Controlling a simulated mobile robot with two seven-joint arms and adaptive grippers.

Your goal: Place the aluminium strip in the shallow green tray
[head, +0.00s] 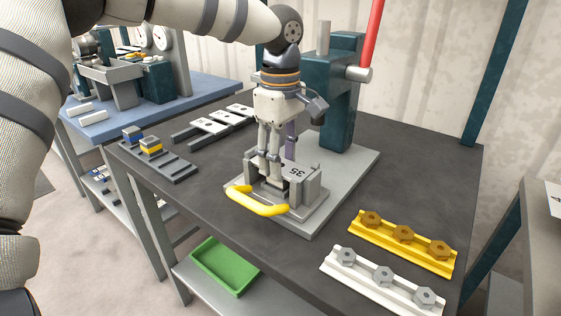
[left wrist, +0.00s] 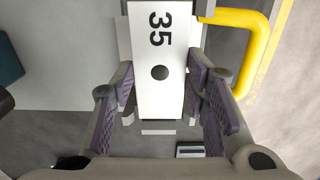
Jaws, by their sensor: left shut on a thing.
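The aluminium strip (left wrist: 158,85) is a pale flat plate marked 35 with a round hole. In the head view the strip (head: 296,171) lies in the grey fixture of the bender (head: 330,105), behind a yellow handle (head: 258,203). My left gripper (head: 270,168) points down at the fixture and is shut on the strip. In the left wrist view its purple-padded fingers (left wrist: 163,100) stand on both sides of the strip. The shallow green tray (head: 225,264) is on the lower shelf below the table's front edge; it looks empty. My right gripper is not seen.
A yellow rail (head: 402,243) and a white rail (head: 382,282) with nuts lie at the front right. Other strips (head: 213,124) lie at the back left. A dark rack (head: 160,160) with blue and yellow blocks is on the left. The red lever (head: 375,35) rises behind.

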